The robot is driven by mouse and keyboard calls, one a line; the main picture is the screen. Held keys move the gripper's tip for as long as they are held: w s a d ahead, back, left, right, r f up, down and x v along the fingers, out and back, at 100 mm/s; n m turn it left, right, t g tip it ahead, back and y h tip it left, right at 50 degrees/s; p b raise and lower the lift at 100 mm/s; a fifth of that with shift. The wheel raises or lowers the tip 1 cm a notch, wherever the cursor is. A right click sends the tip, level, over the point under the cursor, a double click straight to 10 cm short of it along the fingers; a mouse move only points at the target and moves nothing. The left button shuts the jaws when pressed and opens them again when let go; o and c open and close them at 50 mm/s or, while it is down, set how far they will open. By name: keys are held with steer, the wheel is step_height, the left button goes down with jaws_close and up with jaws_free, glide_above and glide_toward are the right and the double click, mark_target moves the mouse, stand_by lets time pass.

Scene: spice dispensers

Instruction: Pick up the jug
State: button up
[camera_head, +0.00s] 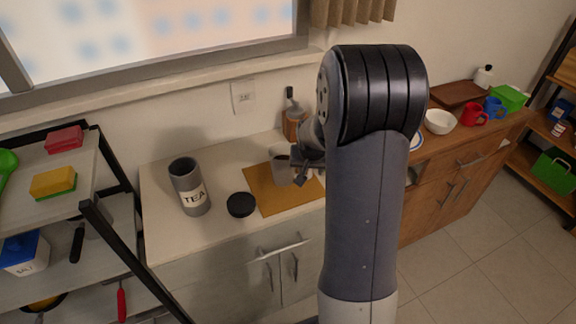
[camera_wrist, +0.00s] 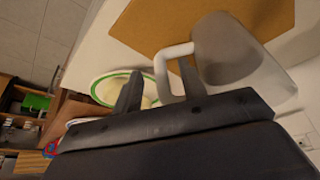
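The jug (camera_head: 280,166) is a pale grey vessel standing near the back of the tan board on the counter. In the wrist view the jug (camera_wrist: 226,50) shows at the upper right, its white looped handle (camera_wrist: 160,76) facing my gripper. My gripper (camera_head: 304,167) is at the jug's right side in the head view, partly hidden by my arm. In the wrist view my gripper (camera_wrist: 160,82) is open, its two fingers apart, with the handle showing between them. I cannot tell whether a finger touches it.
The tan board (camera_head: 264,193) lies under the jug. A grey TEA canister (camera_head: 188,190) and its black lid (camera_head: 240,205) stand to the left. A white bowl (camera_head: 440,122) and red mug (camera_head: 474,114) are on the right counter.

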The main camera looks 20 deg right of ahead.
steer(key=shift+x, duration=1.25)
jaws_close()
steer(key=shift+r, duration=0.1)
